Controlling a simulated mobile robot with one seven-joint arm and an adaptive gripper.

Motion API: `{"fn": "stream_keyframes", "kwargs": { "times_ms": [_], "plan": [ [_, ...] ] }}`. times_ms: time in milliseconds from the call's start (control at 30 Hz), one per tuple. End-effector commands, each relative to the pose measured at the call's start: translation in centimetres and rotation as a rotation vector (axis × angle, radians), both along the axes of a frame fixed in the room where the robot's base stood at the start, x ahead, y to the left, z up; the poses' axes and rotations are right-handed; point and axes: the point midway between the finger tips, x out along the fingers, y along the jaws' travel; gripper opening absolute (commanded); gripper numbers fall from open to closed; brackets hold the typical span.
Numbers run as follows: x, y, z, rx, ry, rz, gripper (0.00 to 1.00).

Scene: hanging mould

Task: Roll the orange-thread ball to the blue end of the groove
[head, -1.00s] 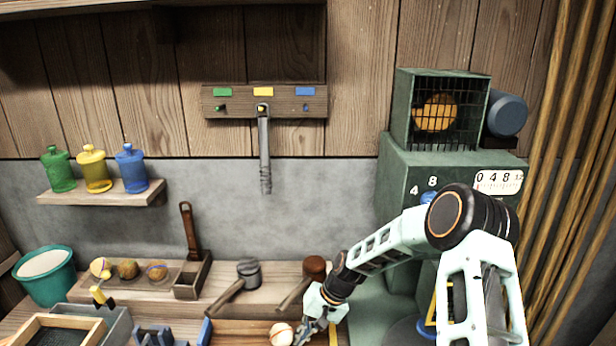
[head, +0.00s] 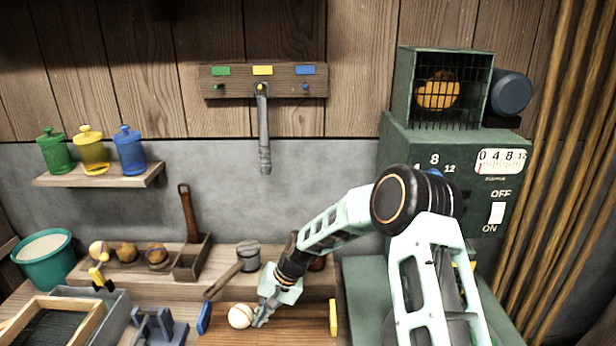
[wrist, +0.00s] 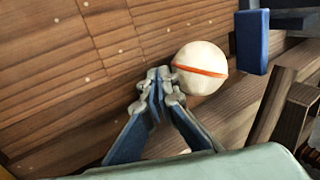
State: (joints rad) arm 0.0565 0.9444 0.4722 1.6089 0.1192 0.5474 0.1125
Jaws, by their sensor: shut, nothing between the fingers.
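The ball (head: 240,316) is pale cream with an orange thread band, which shows clearly in the wrist view (wrist: 201,68). It sits on the wooden groove board (head: 285,326), near the blue end (head: 204,318) at the left. A short gap is left between ball and blue end piece in the wrist view (wrist: 252,42). The yellow end (head: 333,317) is at the right. My gripper (head: 259,322) is shut and empty, just right of the ball; in the wrist view its fingertips (wrist: 160,78) are at or very close to the ball's side.
A grey-headed mallet (head: 248,254) lies behind the groove. A blue-grey rack (head: 158,328) and a framed tray (head: 55,322) stand to the left. A green machine (head: 440,150) stands at the right. Bare board lies between my gripper and the yellow end.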

Motion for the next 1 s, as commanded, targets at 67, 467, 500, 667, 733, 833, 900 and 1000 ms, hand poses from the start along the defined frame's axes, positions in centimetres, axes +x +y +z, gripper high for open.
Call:
{"fn": "stream_keyframes", "kwargs": {
  "times_ms": [67,467,500,667,733,833,900,1000],
  "plan": [
    [0.0,1.0,-0.1,0.000,-0.001,0.003,0.00],
    [0.1,4.8,0.0,0.000,0.000,-0.002,0.00],
    [0.0,4.7,0.0,0.000,0.000,-0.002,0.00],
    [0.0,4.1,0.4,0.000,0.000,-0.001,0.00],
    [0.0,3.5,0.7,0.000,0.000,-0.002,0.00],
    [0.1,2.6,1.2,0.000,0.000,-0.002,0.00],
    [0.0,2.1,1.4,0.000,0.001,-0.002,0.00],
    [0.0,1.7,1.6,0.000,0.001,0.000,0.00]
  ]
}}
